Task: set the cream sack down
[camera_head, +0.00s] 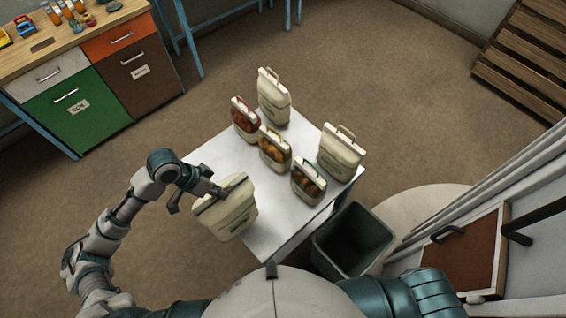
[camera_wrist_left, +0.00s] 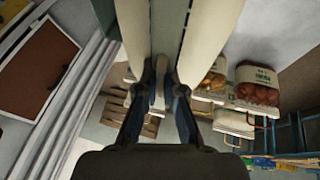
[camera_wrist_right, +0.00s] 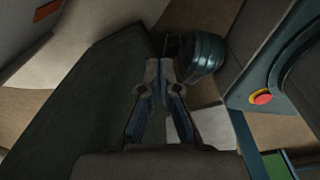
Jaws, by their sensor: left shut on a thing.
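The cream sack (camera_head: 230,212) hangs tilted at the near-left edge of the white table in the head view. My left gripper (camera_head: 216,192) is shut on its top, near the handle. I cannot tell whether its base touches the table. In the left wrist view the cream sack (camera_wrist_left: 210,35) fills the top centre, close beyond the fingers (camera_wrist_left: 160,85). My right gripper (camera_wrist_right: 160,80) shows only in its own wrist view, with its fingertips together and nothing visible between them.
The white table (camera_head: 215,150) also carries two cream sacks (camera_head: 273,97) (camera_head: 341,152), a red one (camera_head: 245,121), an orange one (camera_head: 274,149) and a brown one (camera_head: 308,184). A dark bin (camera_head: 325,246) stands by its right corner. The table's left part is bare.

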